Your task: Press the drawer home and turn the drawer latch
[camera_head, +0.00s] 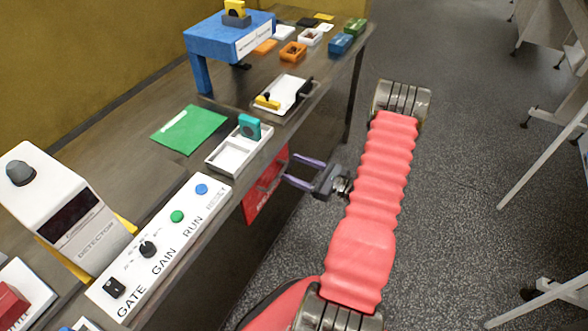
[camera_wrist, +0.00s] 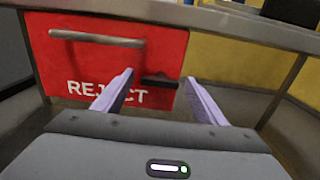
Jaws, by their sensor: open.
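The red drawer front marked REJECT (camera_head: 262,196) is below the bench edge in the head view. It fills much of the left of the wrist view (camera_wrist: 118,62). A grey bar handle (camera_wrist: 97,38) crosses its upper part. A dark latch bar (camera_wrist: 160,83) lies roughly level near its lower right edge. I cannot tell whether the drawer is fully in. My gripper (camera_head: 286,169) points at the drawer front with pale purple fingers apart and nothing between them. In the wrist view the fingers (camera_wrist: 158,80) appear either side of the latch bar; contact is unclear.
On the bench above are a control panel (camera_head: 165,238), a white tray (camera_head: 222,160) with a teal block, a green sheet (camera_head: 190,129) and a blue stand (camera_head: 215,40). The bench edge overhangs the drawer side.

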